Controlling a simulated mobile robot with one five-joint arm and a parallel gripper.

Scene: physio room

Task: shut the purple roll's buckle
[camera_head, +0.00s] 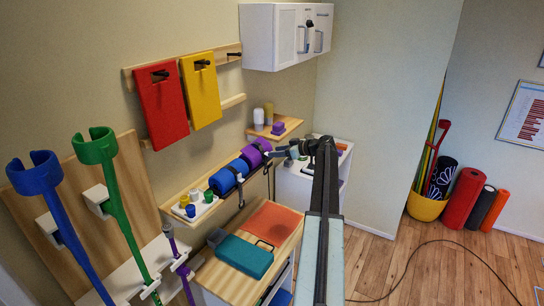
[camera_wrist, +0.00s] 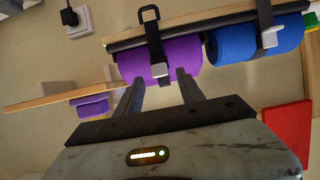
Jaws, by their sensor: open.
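The purple roll (camera_head: 255,153) lies on a wall shelf beside a blue roll (camera_head: 228,178). In the wrist view, a black strap (camera_wrist: 154,40) runs around the purple roll (camera_wrist: 190,60). A pale grey buckle piece (camera_wrist: 160,71) sits on the strap, and a black loop (camera_wrist: 149,13) sticks out past the shelf edge. I cannot tell whether the grey piece and the loop are the two buckle halves. My gripper (camera_head: 283,153) is at the purple roll's right end in the head view. In the wrist view its open fingers stand either side of the grey piece, apparently short of it.
The blue roll has its own strap and grey clip (camera_wrist: 270,37). A white tray with small cups (camera_head: 195,208) stands on the same shelf. A small shelf (camera_head: 275,130) with containers is just behind. A cabinet (camera_head: 285,36) hangs above.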

